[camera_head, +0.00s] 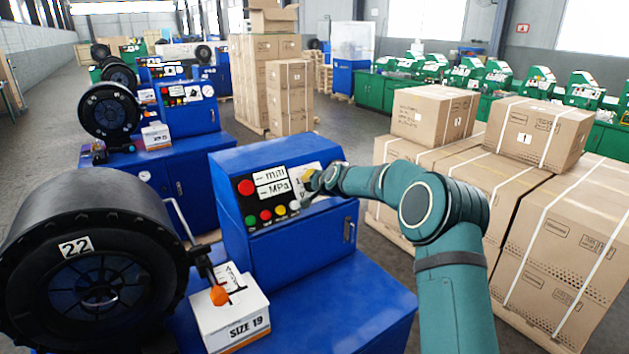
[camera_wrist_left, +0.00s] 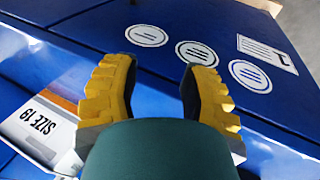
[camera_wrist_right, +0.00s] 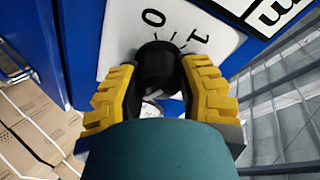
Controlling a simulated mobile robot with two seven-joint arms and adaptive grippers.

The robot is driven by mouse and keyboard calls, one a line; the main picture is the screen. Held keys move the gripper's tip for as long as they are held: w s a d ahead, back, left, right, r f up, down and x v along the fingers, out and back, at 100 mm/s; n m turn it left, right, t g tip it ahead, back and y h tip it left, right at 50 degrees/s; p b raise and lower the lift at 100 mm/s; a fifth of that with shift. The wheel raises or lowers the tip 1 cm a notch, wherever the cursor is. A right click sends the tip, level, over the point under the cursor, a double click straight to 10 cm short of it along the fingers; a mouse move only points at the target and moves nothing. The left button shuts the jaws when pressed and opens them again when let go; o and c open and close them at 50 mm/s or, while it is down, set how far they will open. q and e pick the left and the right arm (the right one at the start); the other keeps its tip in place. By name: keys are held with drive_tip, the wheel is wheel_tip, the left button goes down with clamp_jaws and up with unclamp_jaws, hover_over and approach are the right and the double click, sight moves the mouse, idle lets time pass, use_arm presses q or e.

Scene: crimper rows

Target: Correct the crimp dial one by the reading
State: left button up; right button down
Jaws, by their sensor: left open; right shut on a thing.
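The near blue crimper cabinet (camera_head: 300,240) has a panel with a display (camera_head: 272,181) showing dashes before "mm" and "MPa". At the panel's right is a white dial plate (camera_head: 306,172), mostly covered by my right gripper (camera_head: 312,184). The right wrist view shows that gripper shut on a black knob (camera_wrist_right: 156,62), with the marks 0 and 1 on the plate (camera_wrist_right: 120,35) around it. The knob's pointer direction is not clear. My left gripper (camera_wrist_left: 157,68) is open and empty above a blue surface. It is hidden in the head view.
A black wheel (camera_head: 85,265) marked 22 stands at left, beside a white box (camera_head: 232,318) marked SIZE 19. An orange ball-ended lever (camera_head: 219,295) stands in front of the box. Strapped cartons (camera_head: 545,230) fill the right side. More blue crimpers (camera_head: 180,105) stand behind.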

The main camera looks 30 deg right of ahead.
drive_tip(key=shift+r+m, duration=0.1)
drive_tip(key=shift+m, duration=0.3)
drive_tip(key=c, duration=0.5)
unclamp_jaws()
drive_tip(key=shift+w, duration=0.1)
drive_tip(key=v, duration=1.2)
drive_tip(key=shift+a, duration=0.1)
